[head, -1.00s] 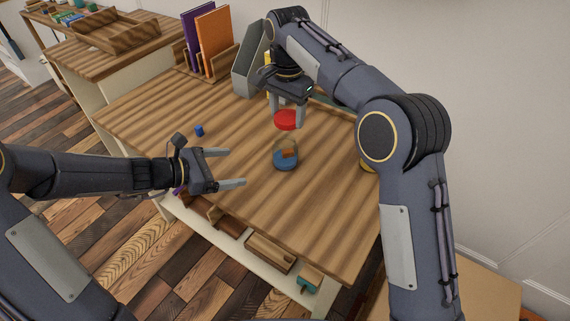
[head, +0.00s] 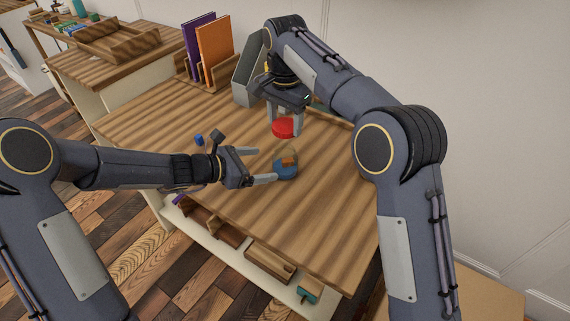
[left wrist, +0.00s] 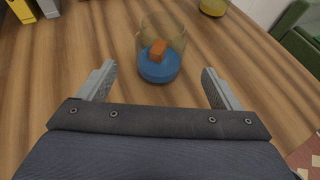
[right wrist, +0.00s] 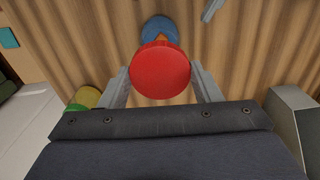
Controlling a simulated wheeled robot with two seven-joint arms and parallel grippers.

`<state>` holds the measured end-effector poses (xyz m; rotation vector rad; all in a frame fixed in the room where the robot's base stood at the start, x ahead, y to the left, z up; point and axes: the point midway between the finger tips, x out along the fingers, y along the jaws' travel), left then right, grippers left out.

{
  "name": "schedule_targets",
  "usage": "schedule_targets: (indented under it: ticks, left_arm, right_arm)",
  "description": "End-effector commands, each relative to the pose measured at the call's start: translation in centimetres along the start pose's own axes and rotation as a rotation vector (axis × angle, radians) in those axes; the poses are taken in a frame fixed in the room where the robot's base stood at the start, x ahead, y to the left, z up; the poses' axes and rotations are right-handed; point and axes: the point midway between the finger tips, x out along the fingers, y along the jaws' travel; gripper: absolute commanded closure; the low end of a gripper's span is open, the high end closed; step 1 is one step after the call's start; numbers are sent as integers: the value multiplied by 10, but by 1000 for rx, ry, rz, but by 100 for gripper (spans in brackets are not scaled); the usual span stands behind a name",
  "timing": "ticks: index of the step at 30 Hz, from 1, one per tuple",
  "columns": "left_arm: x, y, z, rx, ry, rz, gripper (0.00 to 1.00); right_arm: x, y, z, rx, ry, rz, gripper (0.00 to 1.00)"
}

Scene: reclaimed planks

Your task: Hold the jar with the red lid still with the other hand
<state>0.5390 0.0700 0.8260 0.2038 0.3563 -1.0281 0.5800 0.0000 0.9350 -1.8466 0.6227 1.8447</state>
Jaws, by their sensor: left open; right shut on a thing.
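The jar (head: 286,168) is clear, with a blue lower part and an orange block inside. It stands upright on the wooden table; its top looks open in the left wrist view (left wrist: 160,70). The red lid (head: 283,128) is apart from the jar, in my right gripper (right wrist: 160,78), which is shut on it above the table. The lid partly covers the jar in the right wrist view. My left gripper (head: 266,165) is open and low, its fingers pointing at the jar, which stands just ahead of and between the fingertips.
A small blue object (head: 198,138) lies behind my left wrist. A grey file holder (head: 248,75) and a rack with purple (head: 199,47) and orange books (head: 215,50) stand at the back. A yellow-green item (right wrist: 87,97) is at the left in the right wrist view. The front table (head: 320,220) is clear.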

Motion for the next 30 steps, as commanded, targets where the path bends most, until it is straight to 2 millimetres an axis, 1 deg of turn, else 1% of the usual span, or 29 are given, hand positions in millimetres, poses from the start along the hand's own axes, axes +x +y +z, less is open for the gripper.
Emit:
schedule_targets:
  ticks: [1,5,9,13,18,27,30]
  left_arm:
    - [11,-1,4,2,0,-4,14]
    - [34,-1,14,2,-1,-4,14]
    - [58,-1,14,0,0,-3,14]
    - [73,0,13,-1,1,-1,14]
    - [82,0,14,1,0,-1,14]
    - [83,0,14,1,0,0,14]
    - [83,0,14,1,0,0,27]
  right_arm:
    - [0,0,0,0,0,0,64]
    - [0,0,0,0,0,0,64]
    - [0,0,0,0,0,0,64]
    - [0,0,0,0,0,0,64]
    - [0,0,0,0,0,0,64]
    - [0,0,0,0,0,0,64]
    - [0,0,0,0,0,0,64]
